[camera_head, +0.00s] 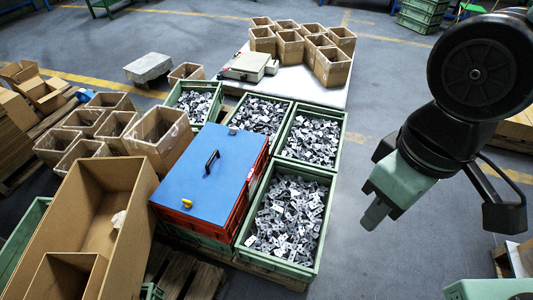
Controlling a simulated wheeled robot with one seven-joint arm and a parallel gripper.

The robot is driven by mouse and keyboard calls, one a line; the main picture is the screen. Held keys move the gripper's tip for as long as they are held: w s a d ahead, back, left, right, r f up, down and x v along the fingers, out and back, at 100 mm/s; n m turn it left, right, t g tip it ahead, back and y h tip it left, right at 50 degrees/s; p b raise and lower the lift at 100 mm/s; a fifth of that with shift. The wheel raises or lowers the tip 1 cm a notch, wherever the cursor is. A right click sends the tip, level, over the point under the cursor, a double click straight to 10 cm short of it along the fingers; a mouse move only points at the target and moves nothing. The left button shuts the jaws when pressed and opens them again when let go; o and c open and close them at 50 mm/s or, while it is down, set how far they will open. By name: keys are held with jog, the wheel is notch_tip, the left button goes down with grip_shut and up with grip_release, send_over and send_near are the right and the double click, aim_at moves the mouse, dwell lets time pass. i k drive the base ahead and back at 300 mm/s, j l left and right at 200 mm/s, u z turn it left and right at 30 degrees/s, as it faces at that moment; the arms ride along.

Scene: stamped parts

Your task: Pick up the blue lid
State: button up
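The blue lid (205,177) is a flat blue panel lying on top of a red crate (240,208). A black handle (211,161) stands up from the lid near its middle. A small yellow piece (186,203) sits at its near left edge. My gripper (374,218) hangs at the right of the camera view, apart from the lid and to the right of the crates. Its end points down and left. I cannot make out separate fingers, so its opening does not show.
Green crates full of grey stamped parts (288,215) stand right of and behind the lid. A large cardboard box (90,215) stands close on the left. Smaller cardboard boxes (303,48) stand at the back on a white surface. The floor (375,100) on the right is clear.

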aim_at(212, 172)
jog(key=l+u, duration=0.25)
jog(key=i+l+u, duration=0.3)
jog(key=l+u, duration=0.25)
jog(key=l, duration=0.2)
jog(key=i+l+u, duration=0.3)
jog(key=l, duration=0.15)
jog(key=l+u, duration=0.6)
jog(key=l, duration=0.25)
jog(key=i+l+u, duration=0.15)
jog(key=l+u, duration=0.25)
jog(key=l, duration=0.3)
jog(key=l+u, duration=0.4)
jog(key=l, duration=0.35)
